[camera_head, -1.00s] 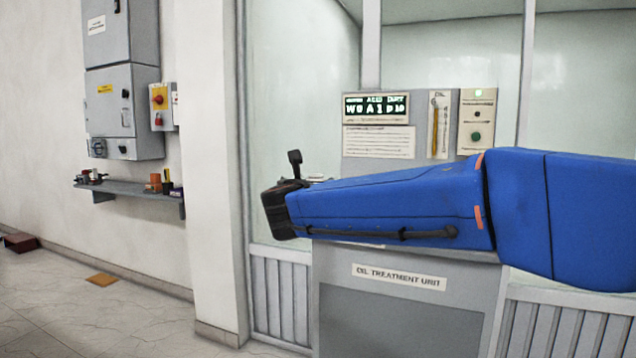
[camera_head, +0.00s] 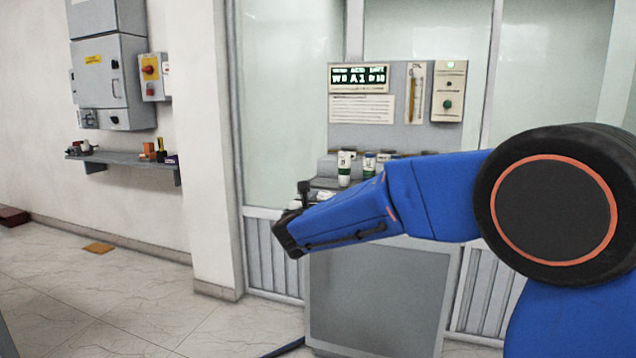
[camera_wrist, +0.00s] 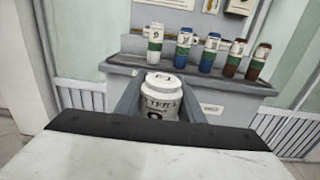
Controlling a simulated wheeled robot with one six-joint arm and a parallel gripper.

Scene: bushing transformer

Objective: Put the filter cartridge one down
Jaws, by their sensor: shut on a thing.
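In the wrist view a white filter cartridge (camera_wrist: 161,96) with a ribbed cap and dark lettering stands roughly upright between the two grey fingers of my gripper (camera_wrist: 160,104). The gripper is shut on it. Its lower part is hidden by the dark gripper body. In the head view my blue arm hides most of the gripper, so the hold cannot be made out there. The held cartridge appears in front of the oil treatment unit's grey ledge (camera_wrist: 125,70), apart from it.
Several other cartridges stand in a row on the ledge: a white and green one (camera_wrist: 155,44), blue and green ones (camera_wrist: 184,49) and brown ones (camera_wrist: 233,60). The ledge left of the row looks clear. A wall shelf (camera_head: 125,159) with small items is at the left.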

